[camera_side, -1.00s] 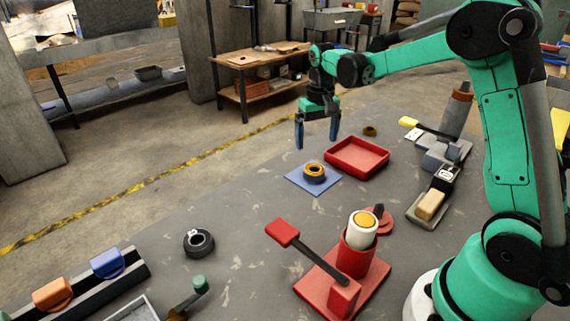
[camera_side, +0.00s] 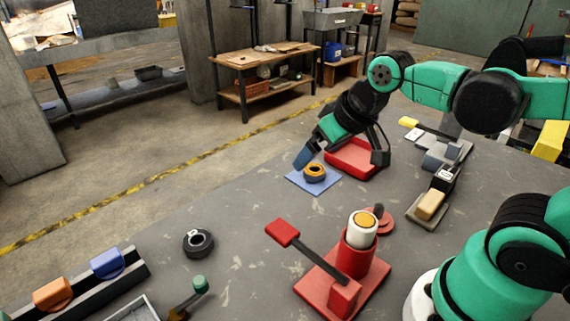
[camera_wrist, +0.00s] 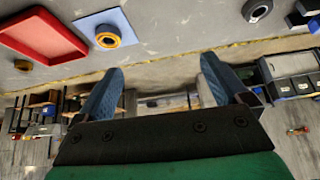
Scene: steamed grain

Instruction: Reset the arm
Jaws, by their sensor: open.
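My gripper (camera_side: 343,158) is open and empty in the side view, tilted above the table near the blue mat and the red tray. In the wrist view my gripper (camera_wrist: 160,90) shows two blue fingers spread apart with nothing between them. My arm is bent at the elbow, with the forearm reaching left and the wrist angled down.
A black and orange ring (camera_side: 315,171) sits on a blue mat (camera_side: 298,180). A red tray (camera_side: 352,168) lies behind my gripper. A red lever stand (camera_side: 345,295) holds a white cylinder (camera_side: 361,232). A black ring (camera_side: 199,243) lies left on clear table.

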